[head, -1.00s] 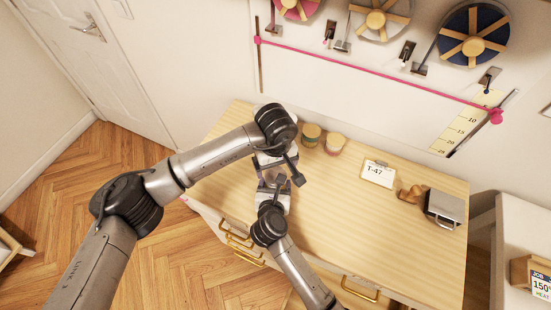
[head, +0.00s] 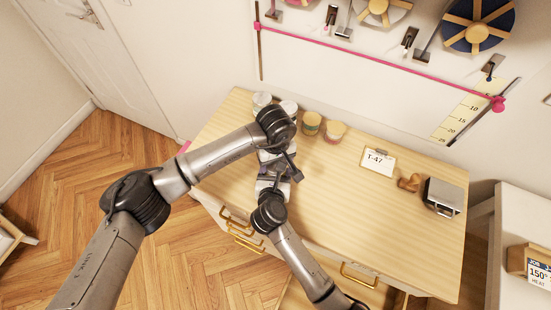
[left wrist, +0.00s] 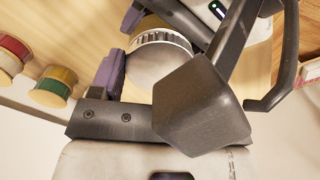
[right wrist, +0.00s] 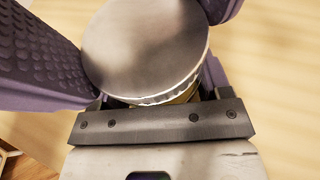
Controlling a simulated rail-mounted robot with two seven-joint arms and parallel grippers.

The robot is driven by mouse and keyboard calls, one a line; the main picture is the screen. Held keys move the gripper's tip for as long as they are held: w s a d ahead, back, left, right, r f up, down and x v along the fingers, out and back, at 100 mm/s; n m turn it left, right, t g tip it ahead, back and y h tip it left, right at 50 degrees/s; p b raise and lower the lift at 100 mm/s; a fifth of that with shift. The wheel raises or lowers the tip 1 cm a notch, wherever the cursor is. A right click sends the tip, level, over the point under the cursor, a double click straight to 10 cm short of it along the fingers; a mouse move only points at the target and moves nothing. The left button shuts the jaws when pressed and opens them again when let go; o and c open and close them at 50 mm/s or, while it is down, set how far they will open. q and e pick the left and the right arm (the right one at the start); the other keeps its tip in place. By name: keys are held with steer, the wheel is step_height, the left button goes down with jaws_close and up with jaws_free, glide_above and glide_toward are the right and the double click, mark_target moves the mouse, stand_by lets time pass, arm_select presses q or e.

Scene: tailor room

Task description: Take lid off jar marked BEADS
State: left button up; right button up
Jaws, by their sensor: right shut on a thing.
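A jar with a round grey metal lid (right wrist: 145,45) is between my grippers. The lid has a ridged rim and also shows in the left wrist view (left wrist: 158,66). A strip of yellowish jar body shows below the rim; no label is readable. My right gripper (right wrist: 160,95) is shut on the jar under the lid, its fingers partly hidden. My left gripper (left wrist: 160,80) is open around the lid; one purple finger stands at its side with a small gap, the other is mostly hidden. In the head view the arms largely cover the jar, above the table's left part.
Two pale-lidded jars (head: 262,101) stand at the table's back left. The table's middle is clear. Drawer handles (head: 360,282) line the front.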

arm_select(q)
steer(key=c, duration=0.5)
arm_select(e)
steer(key=shift+f, duration=0.15)
arm_select(q)
steer(key=o, duration=1)
steer(key=shift+r, duration=2.25)
arm_select(e)
steer(key=o, duration=1.8)
steer(key=shift+s, duration=0.1)
arm_select(q)
steer(key=shift+r+p, duration=0.8)
steer(key=shift+p, duration=0.05)
arm_select(e)
steer(key=v, duration=1.2)
steer(key=shift+s+r, duration=0.2)
steer(key=shift+r, duration=0.05)
arm_select(q)
steer(key=shift+o, duration=0.6)
arm_select(e)
steer(key=shift+s+a+r, duration=0.1)
steer(key=shift+s+r, duration=0.2)
steer(key=shift+s, duration=0.25)
